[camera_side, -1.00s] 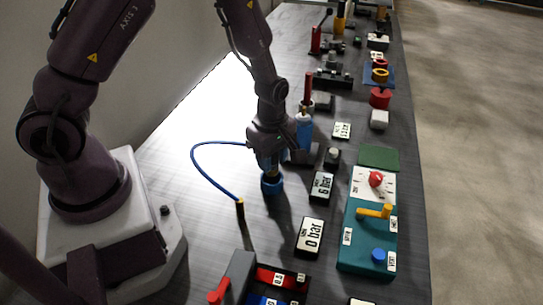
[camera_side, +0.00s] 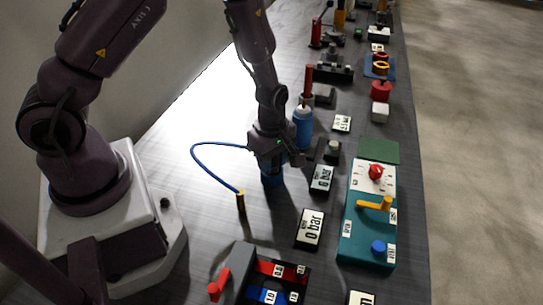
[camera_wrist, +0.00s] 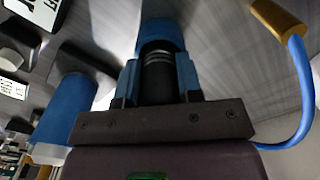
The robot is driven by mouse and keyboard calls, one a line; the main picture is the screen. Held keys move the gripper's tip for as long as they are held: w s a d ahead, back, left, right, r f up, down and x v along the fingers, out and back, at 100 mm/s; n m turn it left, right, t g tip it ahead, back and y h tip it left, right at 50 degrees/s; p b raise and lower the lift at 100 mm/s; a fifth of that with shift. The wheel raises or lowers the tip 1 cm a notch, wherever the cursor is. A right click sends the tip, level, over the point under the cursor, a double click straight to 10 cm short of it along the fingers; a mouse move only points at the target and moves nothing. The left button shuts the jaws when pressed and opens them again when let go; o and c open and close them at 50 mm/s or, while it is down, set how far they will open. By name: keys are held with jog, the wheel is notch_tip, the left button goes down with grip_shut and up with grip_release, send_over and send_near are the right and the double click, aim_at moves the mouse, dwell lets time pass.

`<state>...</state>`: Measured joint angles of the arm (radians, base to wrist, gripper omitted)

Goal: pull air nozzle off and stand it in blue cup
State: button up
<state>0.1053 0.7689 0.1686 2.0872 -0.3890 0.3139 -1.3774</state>
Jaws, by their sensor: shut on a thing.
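My gripper (camera_wrist: 157,84) is shut on the air nozzle (camera_wrist: 158,72), a dark ribbed cylinder between its two blue-padded fingers. In the side view my gripper (camera_side: 272,158) points down right over the blue cup (camera_side: 272,181). The cup also shows in the wrist view (camera_wrist: 162,33), just beyond the nozzle's far end. The nozzle's lower end looks to be at or inside the cup's mouth; its depth cannot be told. The blue hose (camera_side: 205,150) arcs to the left and ends in a brass-coloured fitting (camera_side: 241,204), apart from the nozzle.
A blue bottle (camera_side: 303,128) stands close behind the gripper, right of it. Label blocks (camera_side: 310,229) and a teal panel (camera_side: 364,225) with knobs lie to the right. A red-handled block (camera_side: 262,272) is in front. Bare table lies between cup and front block.

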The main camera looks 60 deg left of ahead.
jog(key=shift+f, duration=0.25)
jog(key=o, duration=1.1)
notch_tip(320, 180, up, 13)
